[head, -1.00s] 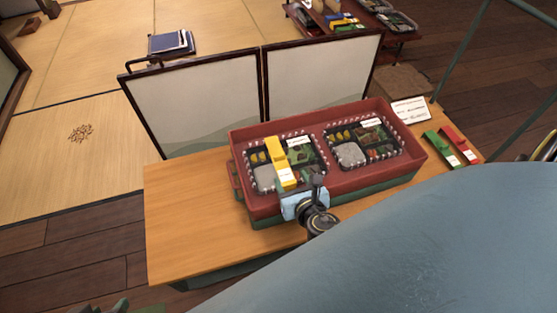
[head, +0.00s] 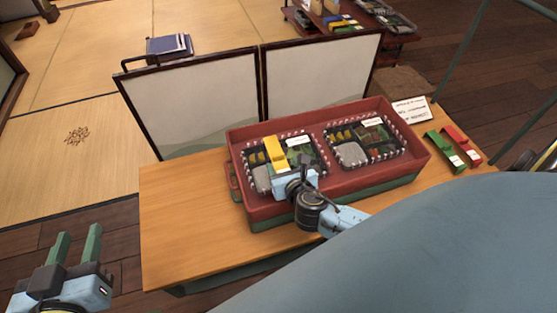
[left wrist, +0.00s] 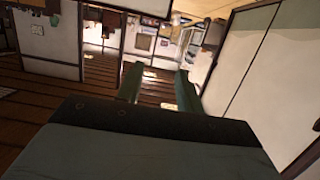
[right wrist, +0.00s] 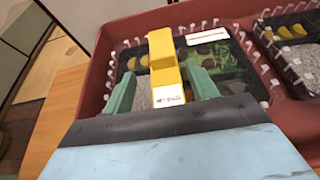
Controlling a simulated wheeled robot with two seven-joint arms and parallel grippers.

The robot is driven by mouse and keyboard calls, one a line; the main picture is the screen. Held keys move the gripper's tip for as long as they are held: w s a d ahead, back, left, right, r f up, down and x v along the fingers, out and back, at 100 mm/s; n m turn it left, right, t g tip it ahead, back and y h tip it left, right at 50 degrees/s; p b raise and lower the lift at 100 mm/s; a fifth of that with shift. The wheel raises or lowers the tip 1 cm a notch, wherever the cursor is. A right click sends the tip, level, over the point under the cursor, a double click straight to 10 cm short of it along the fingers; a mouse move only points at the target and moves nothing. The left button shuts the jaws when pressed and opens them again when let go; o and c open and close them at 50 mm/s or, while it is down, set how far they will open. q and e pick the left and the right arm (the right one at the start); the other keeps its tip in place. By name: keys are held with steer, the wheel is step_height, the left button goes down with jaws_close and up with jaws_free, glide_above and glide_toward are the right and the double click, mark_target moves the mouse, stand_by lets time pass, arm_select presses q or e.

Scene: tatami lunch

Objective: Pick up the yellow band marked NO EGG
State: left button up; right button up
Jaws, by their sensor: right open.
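The yellow band (head: 275,153) lies across the left lunch box (head: 316,150) in the red crate (head: 400,178). In the right wrist view the band (right wrist: 163,62) has a white label with dark print at its near end, too small to read surely. My right gripper (right wrist: 160,82) is open, with one finger on each side of the band's near part. In the head view my right gripper (head: 293,178) hides the band's near end. My left gripper (head: 79,236) is open and empty, off the table at the lower left.
A second lunch box (head: 350,154) sits at the crate's right. A green band (head: 440,147) and a red band (head: 458,142) lie on the table (head: 180,215) at right, near a white card (head: 410,111). A folding screen (head: 200,107) stands behind. The table's left end is clear.

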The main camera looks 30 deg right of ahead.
mark_target(279, 157)
steer(key=b+x, duration=0.2)
steer(key=x, duration=0.2)
steer(key=shift+d+r, duration=0.15)
steer(key=shift+d, duration=0.05)
steer(key=shift+w, duration=0.2)
arm_select(q)
step_height(279, 157, up, 10)
steer(key=d+t+h, duration=0.1)
steer(key=t+h, duration=0.1)
steer(key=t, duration=0.4)
steer(key=shift+s+d+t, duration=0.3)
steer(key=shift+f, duration=0.1)
arm_select(e)
steer(key=shift+c, duration=0.5)
steer(key=c, duration=1)
